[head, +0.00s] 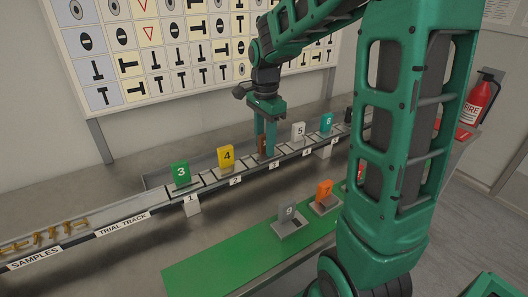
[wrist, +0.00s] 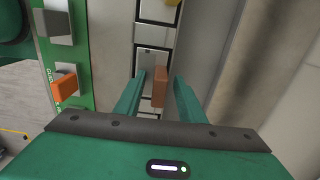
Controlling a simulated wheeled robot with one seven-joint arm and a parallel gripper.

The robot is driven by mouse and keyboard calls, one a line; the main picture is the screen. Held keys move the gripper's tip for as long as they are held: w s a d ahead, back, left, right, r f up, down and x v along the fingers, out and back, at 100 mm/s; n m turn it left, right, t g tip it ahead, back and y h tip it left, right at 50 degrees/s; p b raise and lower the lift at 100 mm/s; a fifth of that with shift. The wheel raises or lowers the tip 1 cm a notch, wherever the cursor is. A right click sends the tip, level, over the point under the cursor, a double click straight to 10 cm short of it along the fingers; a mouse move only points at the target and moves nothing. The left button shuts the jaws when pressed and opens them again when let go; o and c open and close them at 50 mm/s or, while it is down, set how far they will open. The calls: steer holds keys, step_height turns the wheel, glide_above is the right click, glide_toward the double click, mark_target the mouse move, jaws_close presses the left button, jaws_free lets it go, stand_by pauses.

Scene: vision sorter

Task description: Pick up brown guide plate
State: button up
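The brown guide plate (wrist: 160,88) is a small upright block on the track. In the head view the brown plate (head: 262,146) is mostly hidden behind the green fingers of my gripper (head: 265,150), which point down at the track near label 3. The fingers are apart and not closed on the plate.
The track (head: 215,178) also holds a green plate 3 (head: 181,173), a yellow plate 4 (head: 226,157), a white plate 5 (head: 298,131) and a teal plate 8 (head: 326,122). Grey plate 9 (head: 289,214) and orange plate 7 (head: 324,190) stand on the green strip (head: 215,268).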

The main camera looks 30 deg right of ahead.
jaws_close()
steer(key=shift+r, duration=0.15)
